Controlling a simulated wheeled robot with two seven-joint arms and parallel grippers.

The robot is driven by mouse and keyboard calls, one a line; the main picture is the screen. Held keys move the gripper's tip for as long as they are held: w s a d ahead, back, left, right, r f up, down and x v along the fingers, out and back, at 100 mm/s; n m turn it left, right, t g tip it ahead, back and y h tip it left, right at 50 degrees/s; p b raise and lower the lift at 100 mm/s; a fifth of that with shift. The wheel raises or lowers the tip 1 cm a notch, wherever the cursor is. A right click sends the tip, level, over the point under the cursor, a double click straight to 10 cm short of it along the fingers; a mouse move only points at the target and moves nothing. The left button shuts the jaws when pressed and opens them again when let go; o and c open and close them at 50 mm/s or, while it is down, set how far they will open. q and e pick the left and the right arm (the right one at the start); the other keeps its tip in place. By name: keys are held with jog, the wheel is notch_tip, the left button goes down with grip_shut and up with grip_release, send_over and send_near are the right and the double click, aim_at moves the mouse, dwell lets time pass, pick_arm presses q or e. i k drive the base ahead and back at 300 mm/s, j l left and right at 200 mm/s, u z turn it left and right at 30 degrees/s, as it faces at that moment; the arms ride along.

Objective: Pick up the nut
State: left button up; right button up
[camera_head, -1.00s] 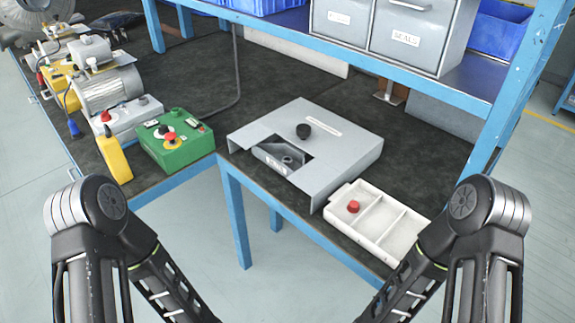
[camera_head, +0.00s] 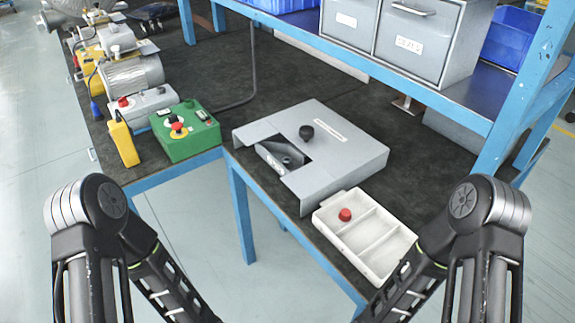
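A small red nut-like piece (camera_head: 345,215) lies in the left compartment of a white divided tray (camera_head: 392,262) on the bench's front right part. I cannot make out its exact shape. The tray's other compartments look empty. My two arms come in from the lower left and lower right. Both grippers are below the picture's bottom edge, so their state is hidden. The right arm's links overlap the tray's right corner in the picture.
A grey metal fixture (camera_head: 350,150) with a black knob (camera_head: 306,132) stands behind the tray. A green control box (camera_head: 185,135) and a motor (camera_head: 130,78) stand at left. A blue shelf frame (camera_head: 515,95) rises at right, holding grey drawers (camera_head: 405,35).

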aim_at(286, 161)
jog(key=l+u, duration=0.2)
jog(key=l, duration=0.25)
jog(key=k+z, duration=0.2)
jog(key=k, duration=0.35)
jog(key=i+j+z, duration=0.1)
jog(key=z, duration=0.35)
jog(key=j+z, duration=0.2)
jog(key=z, duration=0.25)
jog(key=j+z, duration=0.25)
jog(key=z, duration=0.2)
jog(key=j+z, duration=0.2)
jog(key=z, duration=0.2)
jog(key=j+z, duration=0.1)
jog(key=j, duration=0.3)
jog(key=k+j+z, duration=0.15)
jog(key=j, duration=0.2)
jog(key=k+j+z, duration=0.1)
jog(key=j, duration=0.3)
jog(key=k+j+z, duration=0.1)
jog(key=j, duration=0.3)
jog(key=k+j+z, duration=0.1)
jog(key=j, duration=0.25)
jog(key=k+j+z, duration=0.15)
jog(key=j, duration=0.2)
